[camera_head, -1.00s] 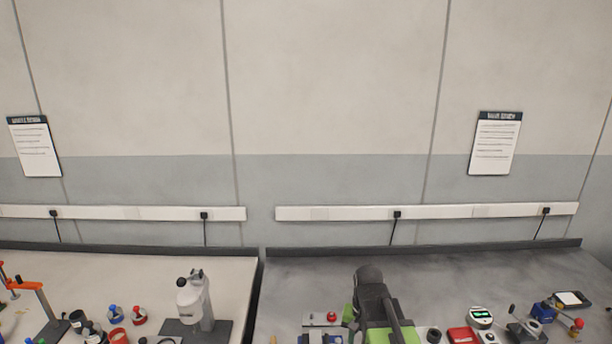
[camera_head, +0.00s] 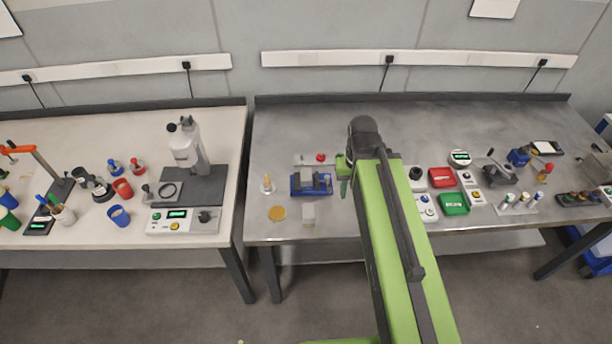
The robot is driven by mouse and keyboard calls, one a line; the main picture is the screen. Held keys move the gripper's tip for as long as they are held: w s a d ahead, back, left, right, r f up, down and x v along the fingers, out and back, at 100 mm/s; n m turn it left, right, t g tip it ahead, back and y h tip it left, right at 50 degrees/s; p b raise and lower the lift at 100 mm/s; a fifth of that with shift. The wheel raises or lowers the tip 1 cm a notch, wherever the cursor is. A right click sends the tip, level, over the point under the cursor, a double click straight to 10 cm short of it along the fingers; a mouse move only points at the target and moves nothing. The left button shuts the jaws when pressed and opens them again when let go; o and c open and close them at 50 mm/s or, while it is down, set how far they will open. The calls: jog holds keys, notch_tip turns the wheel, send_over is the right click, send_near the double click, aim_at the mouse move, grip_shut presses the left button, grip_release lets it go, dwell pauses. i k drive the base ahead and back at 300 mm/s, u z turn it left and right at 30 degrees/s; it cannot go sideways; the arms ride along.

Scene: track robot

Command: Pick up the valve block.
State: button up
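The valve block is not certain at this size. A pale metal block with a red knob (camera_head: 316,159) lies on the grey bench, just left of my arm's dark elbow. In front of it is a blue vise-like piece (camera_head: 311,189) with a grey part in it. A small pale block (camera_head: 308,215) stands nearer the front edge. My green arm reaches over the grey bench. The end of my arm seems to be by the elbow's left side, right of the red-knobbed block; my gripper's fingers cannot be made out.
The grey bench (camera_head: 290,120) is clear at the back. A brass-tipped piece (camera_head: 267,185) and a yellow disc (camera_head: 277,213) lie left. Red (camera_head: 441,177) and green boxes (camera_head: 454,203) and several instruments stand right of my arm. A gap separates the white bench (camera_head: 222,130).

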aim_at(305, 173)
jog(key=u, duration=1.8)
jog(key=i, duration=0.55)
